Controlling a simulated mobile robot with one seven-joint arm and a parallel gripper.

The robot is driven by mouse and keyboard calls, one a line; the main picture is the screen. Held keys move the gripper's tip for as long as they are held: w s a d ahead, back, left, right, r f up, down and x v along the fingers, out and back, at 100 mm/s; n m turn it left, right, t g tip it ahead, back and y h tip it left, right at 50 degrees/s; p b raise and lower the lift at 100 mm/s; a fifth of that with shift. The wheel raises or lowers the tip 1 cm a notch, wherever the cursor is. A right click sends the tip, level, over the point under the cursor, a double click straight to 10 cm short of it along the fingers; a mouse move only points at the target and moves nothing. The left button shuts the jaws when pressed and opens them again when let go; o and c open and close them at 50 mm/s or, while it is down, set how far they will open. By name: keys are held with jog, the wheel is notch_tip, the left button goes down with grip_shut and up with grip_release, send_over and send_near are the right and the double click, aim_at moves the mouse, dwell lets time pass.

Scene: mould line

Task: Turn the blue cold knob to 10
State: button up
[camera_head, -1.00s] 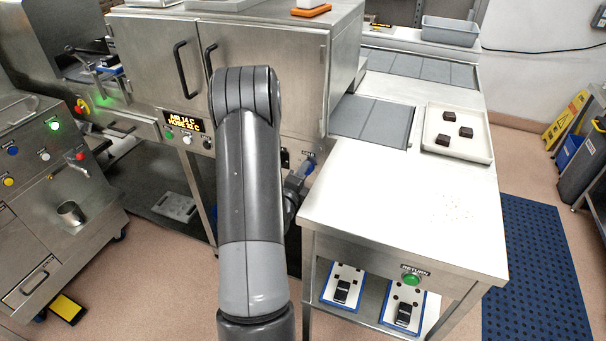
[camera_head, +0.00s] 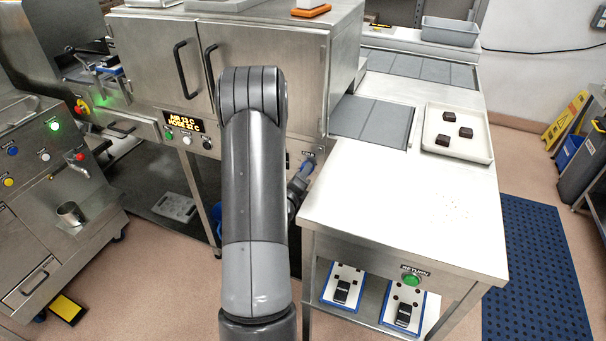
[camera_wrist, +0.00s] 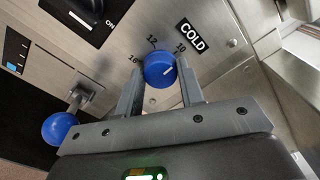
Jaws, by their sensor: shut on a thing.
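The blue cold knob (camera_wrist: 159,70) sits on the steel panel in the wrist view, beside the COLD label (camera_wrist: 193,37) and the printed numbers 10, 12 and 16. A short white mark shows on its face on the side towards the 10, but its exact reading is hard to tell. My gripper (camera_wrist: 161,84) is shut on the knob, one finger on each side. In the head view my arm hides part of the cabinet front, and my gripper (camera_head: 303,175) is small beside the table's left edge.
The cabinet's display (camera_head: 185,122) shows air and hose temperatures. A blue ball-ended lever (camera_wrist: 60,128) is left of my gripper in the wrist view, and a black switch (camera_wrist: 85,8) is above. The steel table (camera_head: 400,195) stands close on the right.

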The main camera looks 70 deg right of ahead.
jog(key=o, duration=1)
jog(key=shift+a, duration=0.1)
jog(key=a, duration=1)
jog(key=shift+a, duration=0.3)
jog(key=shift+w, duration=0.1)
